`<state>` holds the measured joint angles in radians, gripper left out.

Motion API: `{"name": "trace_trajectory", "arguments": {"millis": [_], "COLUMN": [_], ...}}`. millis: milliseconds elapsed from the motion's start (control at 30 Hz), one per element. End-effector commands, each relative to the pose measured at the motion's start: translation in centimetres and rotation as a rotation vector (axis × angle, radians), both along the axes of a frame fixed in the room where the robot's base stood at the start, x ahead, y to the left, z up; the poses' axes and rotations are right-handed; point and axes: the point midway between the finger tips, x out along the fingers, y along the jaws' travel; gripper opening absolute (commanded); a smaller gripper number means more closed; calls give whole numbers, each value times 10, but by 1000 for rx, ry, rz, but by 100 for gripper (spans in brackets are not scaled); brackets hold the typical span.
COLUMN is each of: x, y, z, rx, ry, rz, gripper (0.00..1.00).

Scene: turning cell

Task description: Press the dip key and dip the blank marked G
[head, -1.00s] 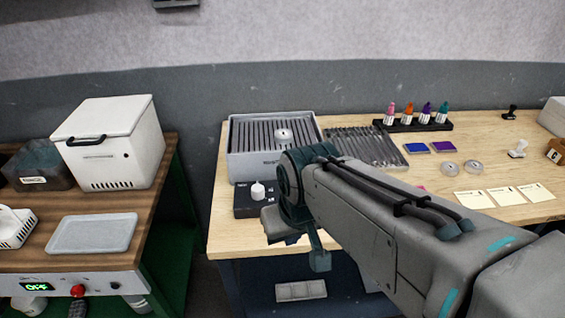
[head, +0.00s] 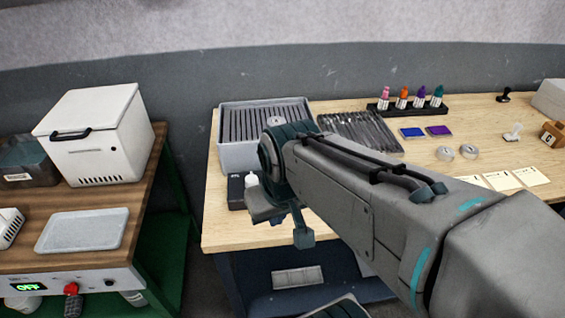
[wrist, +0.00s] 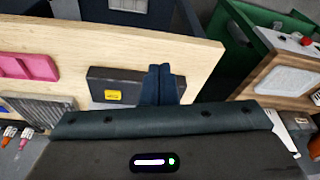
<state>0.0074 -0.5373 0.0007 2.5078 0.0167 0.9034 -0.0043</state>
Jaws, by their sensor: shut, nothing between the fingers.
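A dark control box (head: 236,193) with a white knob stands at the left front of the light wooden bench, partly behind my arm. In the wrist view a dark box (wrist: 125,80) shows a yellow key (wrist: 113,96) with markings too small to read. My gripper (wrist: 161,72) is shut and empty, its fingertips beside this box, right of the yellow key. Whether they touch it I cannot tell. A small disc (head: 277,122) rests on the grey slatted bath (head: 239,157). Two more discs (head: 445,153) (head: 469,151) lie on the bench. No letter is readable on any disc.
A wire rack (head: 362,140), bottle stand (head: 412,106), blue pad (head: 412,133), purple pad (head: 439,130) and cards (head: 531,176) occupy the bench. The left table holds a white lidded box (head: 105,140) and a tray (head: 83,230). A gap separates the tables.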

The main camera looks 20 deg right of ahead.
Motion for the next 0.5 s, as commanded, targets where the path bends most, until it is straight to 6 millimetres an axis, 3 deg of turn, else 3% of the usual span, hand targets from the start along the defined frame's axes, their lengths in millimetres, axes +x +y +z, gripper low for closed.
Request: {"name": "trace_trajectory", "arguments": {"millis": [167,267,367,500], "x": [23,51,86,132], "y": [0,-5,-21,-61], "z": [0,-1,0,-1], "rx": [156,327,520,774], "ry": [33,55,65,61], "rz": [-220,-466,-750,-1132], "gripper": [0,0,0,0]}}
